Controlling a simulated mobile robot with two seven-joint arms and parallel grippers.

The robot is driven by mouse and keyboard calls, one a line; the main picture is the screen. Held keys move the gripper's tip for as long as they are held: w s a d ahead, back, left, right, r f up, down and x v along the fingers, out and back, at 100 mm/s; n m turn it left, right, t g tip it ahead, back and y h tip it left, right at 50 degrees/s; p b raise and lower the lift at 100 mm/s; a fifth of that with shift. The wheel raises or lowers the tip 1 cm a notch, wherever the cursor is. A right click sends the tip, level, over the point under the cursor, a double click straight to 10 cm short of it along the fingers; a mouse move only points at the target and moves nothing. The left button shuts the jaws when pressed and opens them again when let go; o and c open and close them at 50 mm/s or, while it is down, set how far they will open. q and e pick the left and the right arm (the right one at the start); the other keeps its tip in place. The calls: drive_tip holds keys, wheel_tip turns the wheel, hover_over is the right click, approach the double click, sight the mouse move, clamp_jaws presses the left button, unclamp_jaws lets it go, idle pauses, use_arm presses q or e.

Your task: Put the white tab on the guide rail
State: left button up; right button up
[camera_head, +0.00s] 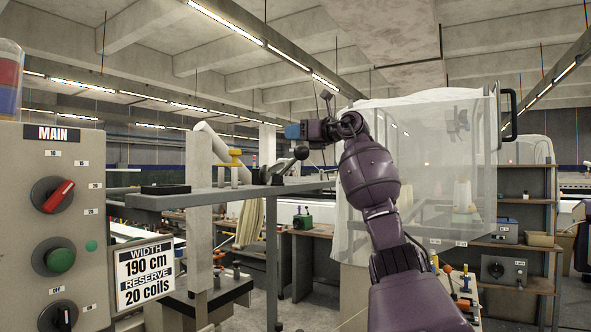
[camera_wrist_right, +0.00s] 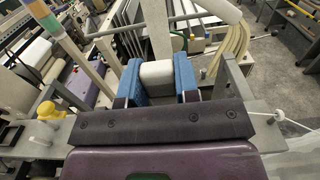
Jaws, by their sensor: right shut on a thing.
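My right gripper (camera_head: 293,131) reaches in above the grey bench-like rail in the head view. In the wrist view its two blue fingers (camera_wrist_right: 159,80) are shut on the white tab (camera_wrist_right: 157,73), a pale rounded block. The tab cannot be made out in the head view. A long grey horizontal rail (camera_head: 230,193) lies below the gripper, with a gap between them; I cannot tell if it is the guide rail. The same grey surface shows beside the gripper in the wrist view (camera_wrist_right: 58,138). My left gripper is not in view.
A control panel with a red switch (camera_head: 52,195) and green button stands at the left, with a width sign (camera_head: 145,272). A yellow-topped knob (camera_head: 234,155) and a black ball lever (camera_head: 301,152) rise from the rail. A translucent sheeted cabinet (camera_head: 440,165) stands right.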

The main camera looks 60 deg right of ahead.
wheel_tip(320, 180, down, 4)
drive_tip(key=shift+f, duration=0.7)
wheel_tip(320, 180, down, 3)
drive_tip(key=shift+r, duration=0.1)
drive_tip(key=shift+f, duration=0.2)
drive_tip(key=o, duration=0.9)
drive_tip(key=shift+r, duration=0.1)
drive_tip(key=shift+o, duration=0.2)
drive_tip(key=shift+r, duration=0.1)
